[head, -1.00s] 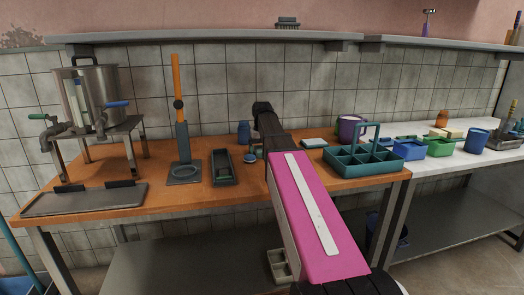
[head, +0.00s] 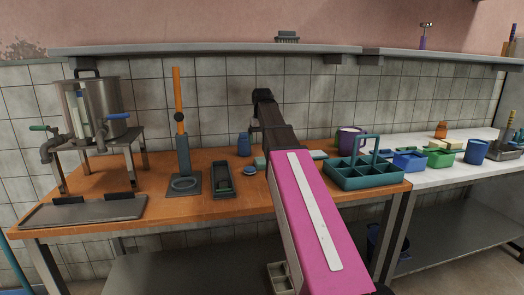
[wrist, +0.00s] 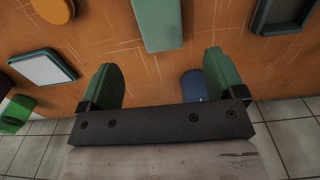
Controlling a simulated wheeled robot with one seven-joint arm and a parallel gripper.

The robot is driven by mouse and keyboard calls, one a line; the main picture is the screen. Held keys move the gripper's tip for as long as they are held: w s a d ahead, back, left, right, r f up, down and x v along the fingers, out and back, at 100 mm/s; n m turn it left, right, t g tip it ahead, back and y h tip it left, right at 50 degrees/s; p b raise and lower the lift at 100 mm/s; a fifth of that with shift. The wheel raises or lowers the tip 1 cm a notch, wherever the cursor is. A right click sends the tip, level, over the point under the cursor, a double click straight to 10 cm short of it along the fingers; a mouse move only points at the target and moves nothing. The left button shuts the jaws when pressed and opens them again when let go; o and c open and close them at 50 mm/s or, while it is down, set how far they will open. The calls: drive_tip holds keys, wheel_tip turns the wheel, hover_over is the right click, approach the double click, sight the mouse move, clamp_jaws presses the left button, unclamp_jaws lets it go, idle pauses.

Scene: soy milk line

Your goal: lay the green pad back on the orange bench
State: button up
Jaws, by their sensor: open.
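The green pad (wrist: 157,24) is a flat oblong block in the wrist view, lying on the orange bench (wrist: 110,55) as far as I can tell. In the head view, a small pale green piece (head: 260,162) beside my arm seems to be the same pad, mostly hidden. My gripper (wrist: 162,62) is open, with its two green fingers apart and nothing between them. The pad lies just beyond the fingertips, in line with the gap. In the head view my arm hides the fingers. The bench's wooden top (head: 120,178) shows at the left.
A blue jar (head: 244,145) stands near the wall, close to my fingers in the wrist view (wrist: 193,84). A dark tray (head: 222,180), a teal divided caddy (head: 365,177) and a white-topped square (wrist: 42,68) are around. An orange disc (wrist: 53,10) lies near the pad.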

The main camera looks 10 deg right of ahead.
drive_tip(key=shift+r, duration=1)
